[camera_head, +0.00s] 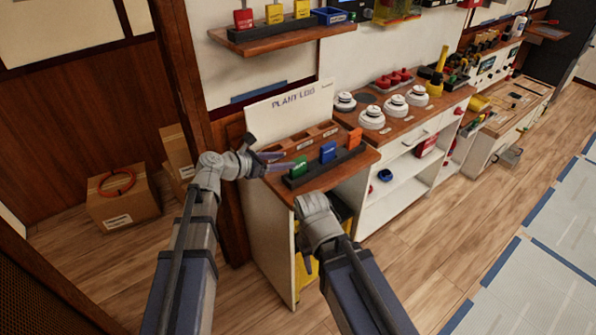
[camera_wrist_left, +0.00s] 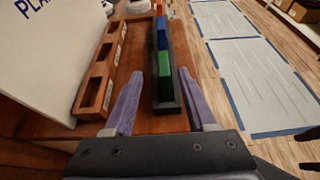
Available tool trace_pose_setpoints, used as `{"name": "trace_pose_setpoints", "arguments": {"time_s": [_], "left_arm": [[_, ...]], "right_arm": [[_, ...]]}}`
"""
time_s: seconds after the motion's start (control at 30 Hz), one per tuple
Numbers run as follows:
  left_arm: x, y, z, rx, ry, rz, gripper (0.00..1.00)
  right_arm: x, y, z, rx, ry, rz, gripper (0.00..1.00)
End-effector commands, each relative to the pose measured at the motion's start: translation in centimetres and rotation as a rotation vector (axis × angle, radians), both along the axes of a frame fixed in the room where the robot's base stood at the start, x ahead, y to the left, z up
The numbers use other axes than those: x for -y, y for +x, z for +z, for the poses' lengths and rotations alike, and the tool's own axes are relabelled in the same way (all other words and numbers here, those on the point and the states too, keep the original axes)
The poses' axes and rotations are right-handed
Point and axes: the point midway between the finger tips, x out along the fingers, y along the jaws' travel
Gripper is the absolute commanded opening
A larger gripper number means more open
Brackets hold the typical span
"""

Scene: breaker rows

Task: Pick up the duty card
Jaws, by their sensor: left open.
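Three upright cards stand in a long black rack (camera_head: 325,166) on the wooden counter: a green card (camera_head: 299,167), a blue card (camera_head: 328,152) and an orange card (camera_head: 354,138). I cannot tell from any marking which is the duty card. My left gripper (camera_head: 278,161) is open and empty, beside the green end of the rack. In the left wrist view its two purple fingers (camera_wrist_left: 160,74) lie on either side of the green card (camera_wrist_left: 165,84), with the blue card behind it. My right arm reaches toward the counter's front edge, but its fingers do not show.
A wooden slotted tray (camera_head: 303,138) lies behind the rack, before a white "PLANT LOG" board (camera_head: 291,107). White round devices (camera_head: 372,117) stand on the counter to the right. A shelf (camera_head: 283,37) hangs above. A cardboard box (camera_head: 121,197) sits on the floor at left.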

Motion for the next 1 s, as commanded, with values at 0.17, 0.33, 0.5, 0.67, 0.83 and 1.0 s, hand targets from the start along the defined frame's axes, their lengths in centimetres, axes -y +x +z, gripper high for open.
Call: {"name": "trace_pose_setpoints", "arguments": {"time_s": [0.17, 0.33, 0.5, 0.67, 0.83, 1.0], "left_arm": [[1.9, 0.8, -1.7, 0.000, 0.001, -0.002, 0.56], [3.6, 2.0, -2.4, 0.001, 0.001, -0.003, 0.56], [3.7, 2.0, -2.3, 0.001, 0.001, 0.000, 0.56], [3.7, 2.0, -2.3, 0.001, 0.001, 0.000, 0.46], [3.7, 2.0, -2.3, 0.000, 0.001, 0.000, 0.27], [3.7, 2.0, -2.3, 0.000, 0.001, 0.000, 0.08]], "right_arm": [[0.0, 0.0, -1.7, 0.000, 0.000, 0.000, 0.50], [0.0, 0.0, -2.4, 0.000, 0.000, 0.000, 0.50], [0.0, 0.0, -2.3, 0.000, 0.000, 0.000, 0.50], [0.0, 0.0, -2.3, 0.000, 0.000, 0.000, 0.50], [0.0, 0.0, -2.3, 0.000, 0.000, 0.000, 0.50], [0.0, 0.0, -2.3, 0.000, 0.000, 0.000, 0.50]]}}
